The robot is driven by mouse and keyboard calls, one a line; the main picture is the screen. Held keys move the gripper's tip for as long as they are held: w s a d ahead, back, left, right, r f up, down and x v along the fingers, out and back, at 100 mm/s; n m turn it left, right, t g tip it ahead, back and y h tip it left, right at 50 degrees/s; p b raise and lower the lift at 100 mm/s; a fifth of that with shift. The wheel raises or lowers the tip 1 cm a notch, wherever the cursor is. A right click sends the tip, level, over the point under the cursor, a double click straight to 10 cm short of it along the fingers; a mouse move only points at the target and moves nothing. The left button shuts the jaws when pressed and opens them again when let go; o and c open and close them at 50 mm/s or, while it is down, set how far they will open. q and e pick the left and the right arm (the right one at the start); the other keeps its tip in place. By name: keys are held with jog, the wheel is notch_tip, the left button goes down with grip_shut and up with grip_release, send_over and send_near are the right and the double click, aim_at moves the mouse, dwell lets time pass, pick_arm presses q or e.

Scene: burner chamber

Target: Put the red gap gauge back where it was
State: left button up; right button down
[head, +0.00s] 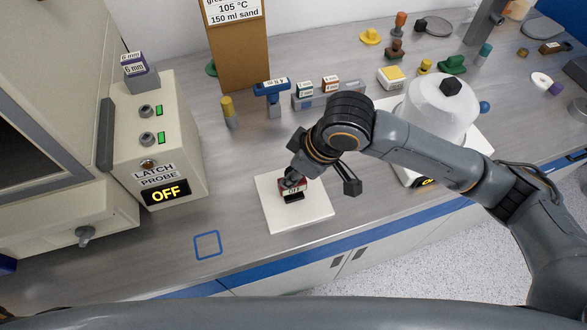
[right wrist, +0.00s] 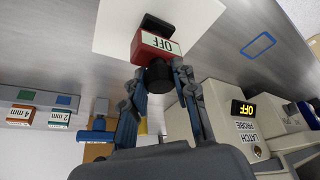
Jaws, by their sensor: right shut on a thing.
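An orange-red gauge marked 4 mm (right wrist: 22,114) and a teal one marked 2 mm (right wrist: 62,116) stand at the grey rack (head: 345,98). My left gripper is not in view.
A purple 6 mm gauge (head: 140,71) sits on the latch probe box (head: 160,145), whose display reads OFF. A blue outlined square (head: 207,245) marks bare counter. A blue T-shaped tool (head: 272,90) stands beside the rack. A white domed vessel (head: 435,105) is on the right.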

jog(key=shift+f, duration=0.15)
jog(key=c, duration=1)
grip_release()
jog(key=shift+c, duration=0.2)
jog(key=v, duration=1.2)
jog(key=shift+r, duration=0.2)
jog(key=shift+s+f, duration=0.1)
